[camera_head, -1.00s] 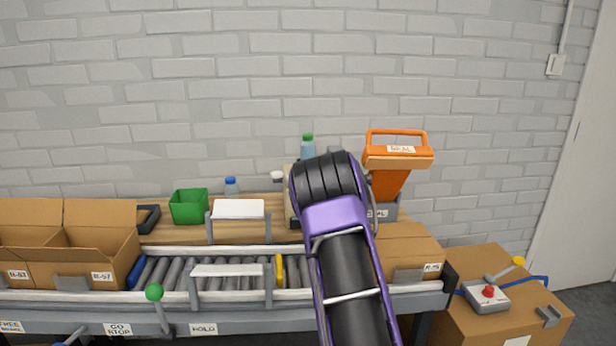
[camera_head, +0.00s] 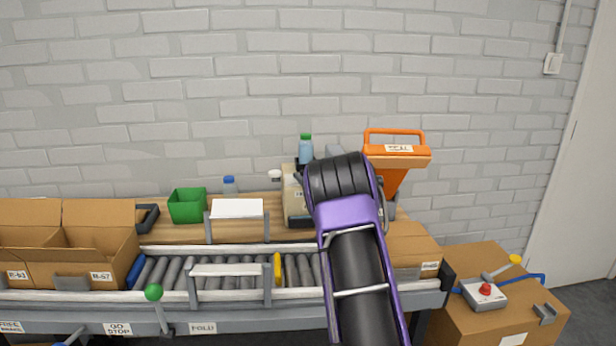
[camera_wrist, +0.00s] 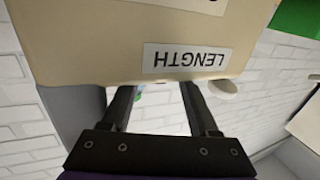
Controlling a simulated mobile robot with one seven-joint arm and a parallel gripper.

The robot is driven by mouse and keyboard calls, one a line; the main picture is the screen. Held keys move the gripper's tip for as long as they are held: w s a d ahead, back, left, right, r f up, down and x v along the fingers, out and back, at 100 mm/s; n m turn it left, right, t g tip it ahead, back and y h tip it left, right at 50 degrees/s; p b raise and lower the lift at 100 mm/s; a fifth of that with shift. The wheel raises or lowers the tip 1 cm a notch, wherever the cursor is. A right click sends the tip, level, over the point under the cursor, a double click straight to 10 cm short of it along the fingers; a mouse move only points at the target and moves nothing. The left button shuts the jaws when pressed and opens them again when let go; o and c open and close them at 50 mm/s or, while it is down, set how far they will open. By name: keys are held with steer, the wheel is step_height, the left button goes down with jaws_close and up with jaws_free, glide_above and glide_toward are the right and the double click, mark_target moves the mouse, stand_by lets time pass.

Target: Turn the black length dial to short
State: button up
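A beige machine (camera_head: 291,193) stands on the wooden shelf behind the conveyor, partly covered by my arm. In the wrist view its beige body (camera_wrist: 90,45) fills the upper left, with a white LENGTH label (camera_wrist: 187,59) upside down near its edge. I cannot make out the black length dial in either current view. My gripper (camera_wrist: 157,93) has its two dark fingers well apart, with nothing seen between them but background. The finger ends reach the machine's edge near the label, and their tips are not clearly seen. In the head view my arm hides the gripper.
An orange-handled device (camera_head: 397,155) stands right of my arm. A blue bottle with green cap (camera_head: 305,150) is behind the machine. A green bin (camera_head: 187,206) and a white panel (camera_head: 237,208) are to the left. The roller conveyor (camera_head: 215,278) runs in front, with open cartons (camera_head: 110,245) at left.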

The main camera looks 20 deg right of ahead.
steer(key=shift+d, duration=0.1)
steer(key=shift+f+m+h+b, duration=0.1)
steer(key=shift+m+h+b, duration=0.3)
steer(key=shift+m+h, duration=0.3)
steer(key=shift+a+m+g+h, duration=0.15)
steer(key=shift+a+m+h, duration=0.15)
steer(key=shift+m+h, duration=0.55)
steer(key=shift+a+m+g+h, duration=0.15)
steer(key=shift+a+m+h, duration=0.15)
steer(key=shift+h, duration=0.95)
steer(key=shift+w+a+r+m+g+h+p, duration=0.15)
steer(key=shift+m+g+h+p, duration=0.5)
steer(key=shift+m+h, duration=0.55)
steer(key=shift+w+a+r+m+g+h+p, duration=0.1)
steer(key=shift+m+g+h+p, duration=0.55)
steer(key=shift+h, duration=0.85)
